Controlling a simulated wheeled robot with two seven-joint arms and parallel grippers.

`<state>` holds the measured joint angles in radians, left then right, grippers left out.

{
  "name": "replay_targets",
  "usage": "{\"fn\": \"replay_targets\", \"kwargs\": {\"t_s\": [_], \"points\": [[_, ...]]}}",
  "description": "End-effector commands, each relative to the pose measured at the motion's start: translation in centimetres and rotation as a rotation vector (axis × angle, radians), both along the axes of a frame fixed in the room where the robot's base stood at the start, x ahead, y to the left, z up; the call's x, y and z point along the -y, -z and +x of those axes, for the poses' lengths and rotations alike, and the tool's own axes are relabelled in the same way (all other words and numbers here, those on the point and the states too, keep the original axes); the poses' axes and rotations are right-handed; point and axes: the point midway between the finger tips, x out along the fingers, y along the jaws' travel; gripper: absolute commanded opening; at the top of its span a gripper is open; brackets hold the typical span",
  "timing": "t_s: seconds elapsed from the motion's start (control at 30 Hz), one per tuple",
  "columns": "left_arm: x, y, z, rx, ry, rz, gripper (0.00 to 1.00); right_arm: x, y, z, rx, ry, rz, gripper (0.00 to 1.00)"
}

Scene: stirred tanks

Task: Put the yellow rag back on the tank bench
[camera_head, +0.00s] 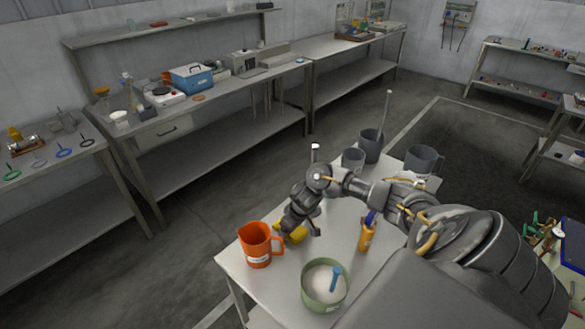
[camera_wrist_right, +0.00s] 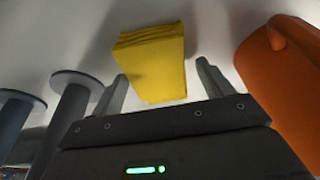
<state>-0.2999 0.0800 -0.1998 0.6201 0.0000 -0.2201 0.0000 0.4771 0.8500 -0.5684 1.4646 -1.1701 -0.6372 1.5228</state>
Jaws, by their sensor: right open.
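The yellow rag (camera_head: 292,233) lies on the white table, just right of the orange jug, partly hidden by my right gripper (camera_head: 301,228). In the right wrist view the folded yellow rag (camera_wrist_right: 152,62) lies ahead of and between the two spread fingers of my right gripper (camera_wrist_right: 158,80). The gripper is open, and I see no finger closed on the rag. My left gripper is not in view. The white table (camera_head: 290,285) bears the rag; I cannot tell which surface is the tank bench.
The orange jug (camera_head: 257,246) stands close beside the rag. A green pot (camera_head: 325,303) with a blue-handled tool and an orange container (camera_head: 366,236) are nearer my arm. Grey vessels (camera_head: 370,147) stand at the far end. A long bench (camera_head: 215,108) runs along the wall.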

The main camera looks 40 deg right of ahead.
Motion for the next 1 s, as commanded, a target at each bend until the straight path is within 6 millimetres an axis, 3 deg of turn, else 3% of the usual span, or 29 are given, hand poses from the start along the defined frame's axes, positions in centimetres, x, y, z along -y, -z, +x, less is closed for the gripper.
{"fn": "replay_targets", "kwargs": {"t_s": [0.17,0.6,0.73,1.0], "points": [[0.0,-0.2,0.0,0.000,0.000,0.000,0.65,0.1,-2.0,-0.4,0.003,-0.002,0.000,0.79],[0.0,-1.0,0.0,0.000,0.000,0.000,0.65,0.4,-10.5,-2.8,0.004,-0.002,-0.003,0.79],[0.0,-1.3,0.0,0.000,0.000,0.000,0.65,0.4,-11.5,-3.2,0.003,0.000,-0.002,0.79],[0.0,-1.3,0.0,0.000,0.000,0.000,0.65,0.4,-11.7,-3.4,0.000,0.000,0.000,0.79]]}}
